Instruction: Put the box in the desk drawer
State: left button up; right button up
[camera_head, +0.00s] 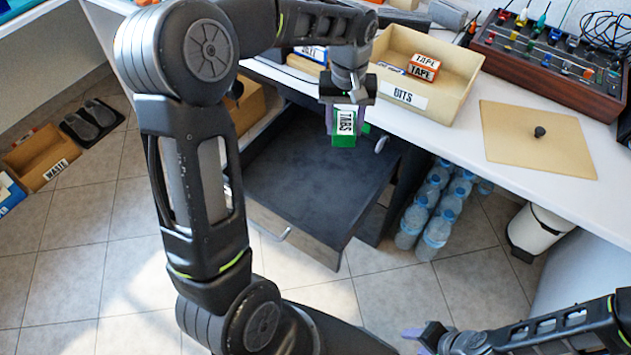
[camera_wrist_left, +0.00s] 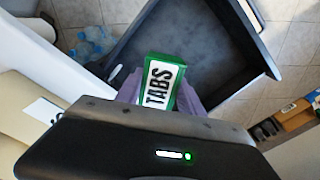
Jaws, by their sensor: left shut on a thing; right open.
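A green box with a white label reading TABS (camera_head: 345,138) is held by my left gripper (camera_head: 346,112) in the head view. The left gripper is shut on it, and the box hangs above the open drawer (camera_head: 300,172). In the left wrist view the box (camera_wrist_left: 163,82) sits between the purple fingertips, with the drawer (camera_wrist_left: 205,40) behind it. The dark drawer floor that shows is empty; my left arm hides part of the drawer. My right gripper (camera_head: 425,335) is open and empty at the lower right, over the floor.
A tan BITS tray (camera_head: 440,95) holding a TAPE box (camera_head: 424,67) stands on the white desk above the drawer's right side. Several water bottles (camera_head: 436,210) stand on the floor right of the drawer. A tan lid (camera_head: 535,150) lies on the desk.

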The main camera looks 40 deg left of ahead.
pick_arm(q)
jog(key=s+a+f+n+b, duration=0.3)
jog(key=a+f+n+b, duration=0.1)
jog(key=f+n, duration=0.1)
jog(key=n+b, duration=0.5)
jog(key=n, duration=0.2)
send_over(314, 191)
notch_tip(314, 191, down, 7)
jog(key=shift+f, duration=0.1)
pick_arm(e)
notch_tip(314, 191, down, 11)
jog(key=shift+d+f, duration=0.15)
jog(key=shift+w, duration=0.1)
pick_arm(q)
jog(key=shift+f+b, duration=0.85)
jog(key=shift+f, duration=1.65)
pick_arm(e)
jog(key=shift+w+d+f, duration=0.15)
jog(key=shift+w+f, duration=0.05)
jog(key=shift+f, duration=0.55)
pick_arm(q)
jog(key=shift+f+b, duration=0.75)
jog(key=shift+f, duration=1.75)
pick_arm(e)
jog(key=shift+w+d+f, duration=0.2)
jog(key=shift+f, duration=0.55)
